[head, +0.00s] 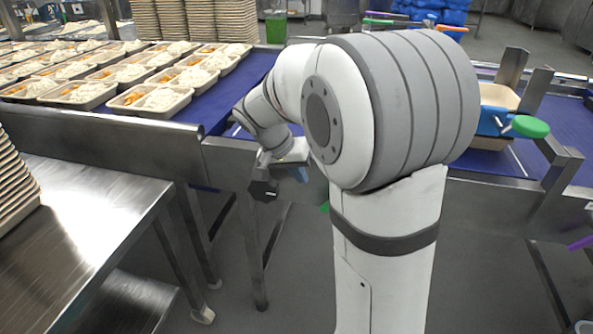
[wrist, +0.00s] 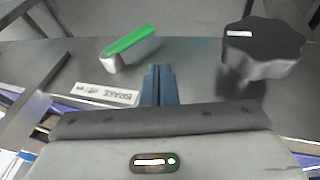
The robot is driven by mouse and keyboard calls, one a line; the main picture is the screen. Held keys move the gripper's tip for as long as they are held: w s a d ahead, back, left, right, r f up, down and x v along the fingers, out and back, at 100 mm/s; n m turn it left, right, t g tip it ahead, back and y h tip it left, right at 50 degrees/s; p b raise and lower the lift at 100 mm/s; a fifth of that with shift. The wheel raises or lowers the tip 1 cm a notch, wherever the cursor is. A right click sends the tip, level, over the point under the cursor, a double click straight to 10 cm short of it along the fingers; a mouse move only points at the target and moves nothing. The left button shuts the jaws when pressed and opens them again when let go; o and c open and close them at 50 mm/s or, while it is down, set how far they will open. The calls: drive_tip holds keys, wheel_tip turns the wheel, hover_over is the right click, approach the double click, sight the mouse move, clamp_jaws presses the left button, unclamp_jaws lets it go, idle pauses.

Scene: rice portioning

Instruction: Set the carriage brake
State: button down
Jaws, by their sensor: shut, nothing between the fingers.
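The brake lever has a green handle (wrist: 131,39) on a silver hub (wrist: 112,62) in the wrist view. The handle slants up and right from the hub. A white label (wrist: 105,93), upside down here, reads "BRAKE off / on" beside the hub. In the head view only a small green bit (head: 324,208) shows beside my arm, probably this handle. My gripper (wrist: 160,84) is shut and empty, its blue fingers between the lever and a black knob (wrist: 264,48), apart from both in the picture. In the head view my gripper (head: 299,174) is by the front rail, partly hidden.
The lobed black knob also shows in the head view (head: 263,190). Filled trays (head: 160,99) cover the blue belt at left. A steel table (head: 90,215) stands front left. A blue clamp with a green handle (head: 531,127) is at right.

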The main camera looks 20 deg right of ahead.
drive_tip(key=d+f, duration=0.1)
drive_tip(key=f, duration=0.1)
drive_tip(key=d+f+b, duration=0.1)
drive_tip(key=f, duration=0.1)
drive_tip(key=s+d+f, duration=0.1)
drive_tip(key=d+f, duration=0.1)
drive_tip(key=shift+d, duration=0.1)
drive_tip(key=shift+s+d+f+b, duration=0.2)
drive_tip(key=shift+d+f+b, duration=0.1)
drive_tip(key=shift+d, duration=0.05)
drive_tip(key=shift+d+f, duration=0.1)
